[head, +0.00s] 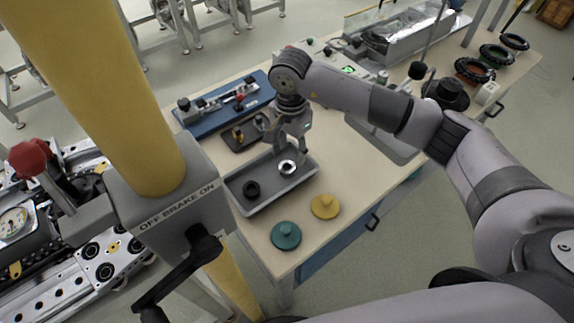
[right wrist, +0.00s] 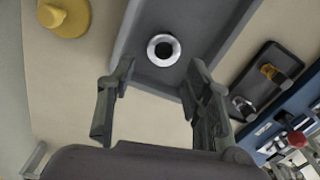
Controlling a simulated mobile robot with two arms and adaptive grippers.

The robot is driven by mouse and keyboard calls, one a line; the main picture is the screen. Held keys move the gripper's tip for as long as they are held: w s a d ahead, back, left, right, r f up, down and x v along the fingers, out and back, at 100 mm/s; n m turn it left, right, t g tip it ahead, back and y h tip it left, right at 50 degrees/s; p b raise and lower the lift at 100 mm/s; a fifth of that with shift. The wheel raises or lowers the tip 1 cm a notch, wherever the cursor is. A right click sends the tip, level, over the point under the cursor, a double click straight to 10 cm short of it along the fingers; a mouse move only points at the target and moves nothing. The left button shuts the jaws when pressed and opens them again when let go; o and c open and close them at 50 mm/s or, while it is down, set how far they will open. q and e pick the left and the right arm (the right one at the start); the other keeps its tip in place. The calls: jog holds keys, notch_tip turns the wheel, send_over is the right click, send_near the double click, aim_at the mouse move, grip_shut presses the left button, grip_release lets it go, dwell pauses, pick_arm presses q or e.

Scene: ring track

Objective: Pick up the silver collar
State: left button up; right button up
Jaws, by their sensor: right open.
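The silver collar (head: 287,174) lies in the right part of a grey tray (head: 262,206) on the table. In the right wrist view the silver collar (right wrist: 176,52) shows as a bright ring with a dark centre, lying on the tray floor. My right gripper (head: 289,146) points down above the tray, close over the collar. Its two fingers (right wrist: 160,72) are spread apart with nothing between them, and the collar appears beyond the fingertips. My left gripper is not in view.
A black collar (head: 252,195) lies in the tray's left part. A teal lidded disc (head: 286,236) and a yellow one (head: 325,207) sit in front. A small dark tray with fittings (head: 240,137) and a blue fixture (head: 213,112) stand behind. A yellow post (head: 105,80) rises at left.

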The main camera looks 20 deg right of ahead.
aim_at(287, 166)
jog(key=shift+f, duration=0.2)
jog(key=shift+s+a+f+p, duration=0.1)
jog(key=shift+a+f+p, duration=0.05)
jog(key=shift+f+p, duration=0.2)
jog(key=f, duration=0.1)
jog(key=f+p, duration=0.1)
jog(key=f, duration=0.1)
jog(key=shift+a+f, duration=0.25)
jog(key=shift+f, duration=0.45)
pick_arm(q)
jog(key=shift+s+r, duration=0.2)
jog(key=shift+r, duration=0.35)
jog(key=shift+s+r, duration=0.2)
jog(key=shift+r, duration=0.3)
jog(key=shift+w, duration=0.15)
pick_arm(e)
jog(key=c, duration=1)
jog(key=shift+r, duration=0.1)
